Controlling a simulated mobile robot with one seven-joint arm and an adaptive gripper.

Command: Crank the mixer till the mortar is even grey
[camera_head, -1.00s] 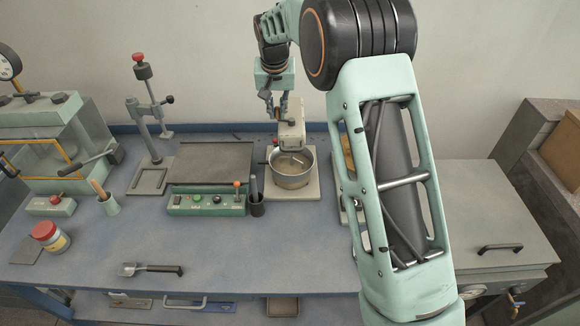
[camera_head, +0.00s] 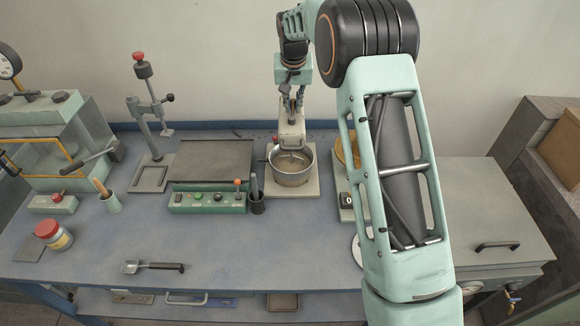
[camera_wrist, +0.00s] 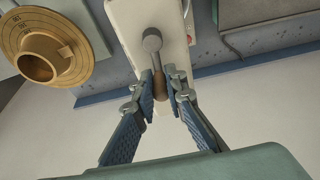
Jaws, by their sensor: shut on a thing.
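The mixer (camera_head: 291,132) stands upright at the back of the bench, with its metal bowl (camera_head: 290,178) on a pale base plate (camera_head: 306,190). The mortar (camera_head: 289,161) inside looks beige-grey, partly hidden by the mixer head; its evenness is too small to judge. In the wrist view, a grey crank arm (camera_wrist: 152,44) ends in a brown handle (camera_wrist: 161,90). My gripper (camera_wrist: 164,84) is shut on this handle, one blue finger on each side. In the head view, my gripper (camera_head: 292,108) is above and behind the mixer head.
A brass dial (camera_wrist: 42,48) shows in the wrist view. My arm covers the bench to the right; the front middle is clear.

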